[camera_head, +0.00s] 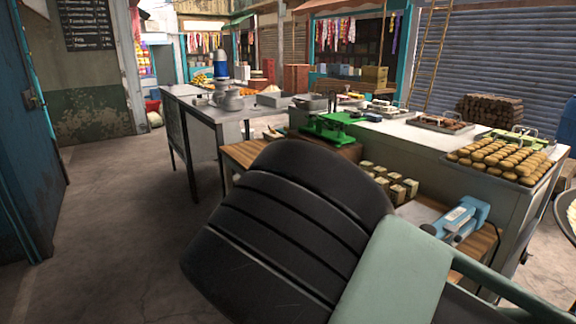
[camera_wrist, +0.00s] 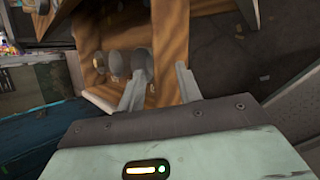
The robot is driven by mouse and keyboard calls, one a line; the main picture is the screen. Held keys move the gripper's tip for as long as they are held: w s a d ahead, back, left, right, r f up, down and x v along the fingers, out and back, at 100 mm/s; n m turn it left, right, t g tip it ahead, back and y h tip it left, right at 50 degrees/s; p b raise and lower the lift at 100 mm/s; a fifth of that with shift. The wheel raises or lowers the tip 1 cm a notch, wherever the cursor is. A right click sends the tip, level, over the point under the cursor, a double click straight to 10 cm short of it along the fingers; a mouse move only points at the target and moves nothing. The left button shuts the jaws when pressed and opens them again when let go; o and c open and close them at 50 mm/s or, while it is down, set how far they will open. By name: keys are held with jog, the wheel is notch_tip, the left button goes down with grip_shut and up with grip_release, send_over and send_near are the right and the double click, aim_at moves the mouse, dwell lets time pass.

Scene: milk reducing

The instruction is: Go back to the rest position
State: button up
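In the wrist view, my gripper (camera_wrist: 160,78) has its two pale grey fingers standing apart. Nothing is clearly held between them. A wooden surface (camera_wrist: 172,28) lies beyond the fingers, with rounded grey items (camera_wrist: 117,64) close to the fingertips; I cannot tell what they are or whether they touch. In the head view, a large black and pale green part of my own arm fills the lower middle and hides much of the wooden bench. The gripper's fingers do not show there.
A blue device (camera_head: 464,217) lies on the lower wooden bench (camera_head: 484,244). A grey table (camera_head: 206,110) stands behind. The floor (camera_head: 105,220) at left is clear beside a blue door (camera_head: 27,115).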

jog(key=s+a+r+m+g+b, duration=0.2)
jog(key=s+a+m+g+b, duration=0.15)
jog(key=s+m+g, duration=0.45)
jog(key=s+r+m+b, duration=0.3)
jog(key=s+r+m, duration=0.7)
jog(key=s+r, duration=0.2)
jog(key=shift+d+r+g, duration=0.4)
jog(key=shift+r, duration=0.15)
jog(key=shift+c, duration=0.3)
